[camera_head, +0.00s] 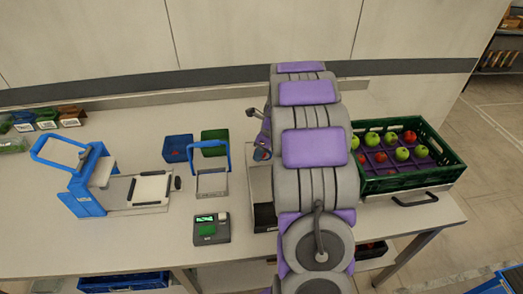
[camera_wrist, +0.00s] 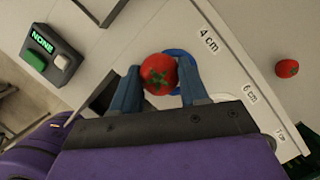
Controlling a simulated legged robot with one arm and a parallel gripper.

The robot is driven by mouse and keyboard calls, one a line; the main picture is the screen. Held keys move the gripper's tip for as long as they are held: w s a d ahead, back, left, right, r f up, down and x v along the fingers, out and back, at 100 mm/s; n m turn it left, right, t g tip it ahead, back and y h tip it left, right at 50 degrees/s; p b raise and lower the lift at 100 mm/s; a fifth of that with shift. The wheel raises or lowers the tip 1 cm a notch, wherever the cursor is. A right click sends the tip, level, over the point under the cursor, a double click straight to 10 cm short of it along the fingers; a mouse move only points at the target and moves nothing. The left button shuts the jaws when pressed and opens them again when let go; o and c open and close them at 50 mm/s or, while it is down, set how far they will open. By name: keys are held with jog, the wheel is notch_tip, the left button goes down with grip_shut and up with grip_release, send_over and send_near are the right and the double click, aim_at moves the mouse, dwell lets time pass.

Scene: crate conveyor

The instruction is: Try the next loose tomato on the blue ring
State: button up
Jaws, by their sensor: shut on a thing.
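In the wrist view, my gripper (camera_wrist: 160,78) is shut on a red tomato (camera_wrist: 159,70) with a green calyx facing the camera. The blue ring (camera_wrist: 178,53) shows just beyond the tomato, partly hidden by it and by a finger. I cannot tell whether the tomato touches the ring. The ring lies by the 4 cm mark on a pale board (camera_wrist: 222,60) that also carries 6 cm and 7 cm marks. Another red tomato (camera_wrist: 287,68) lies loose to the right of the board. In the head view my arm hides the ring and most of the gripper area.
A green crate (camera_head: 412,182) with red and green fruit stands at the right of the table. A small device (camera_head: 211,229) with a lit screen, also reading NONE in the wrist view (camera_wrist: 54,53), stands near the front. A blue bin (camera_head: 178,148) and green bin (camera_head: 214,141) stand behind.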

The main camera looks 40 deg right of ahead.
jog(key=shift+d+p, duration=0.75)
jog(key=shift+d, duration=0.05)
dwell(0.4)
jog(key=o, duration=1.1)
jog(key=shift+r, duration=0.1)
jog(key=shift+r+p, duration=4.5)
jog(key=shift+p, duration=0.1)
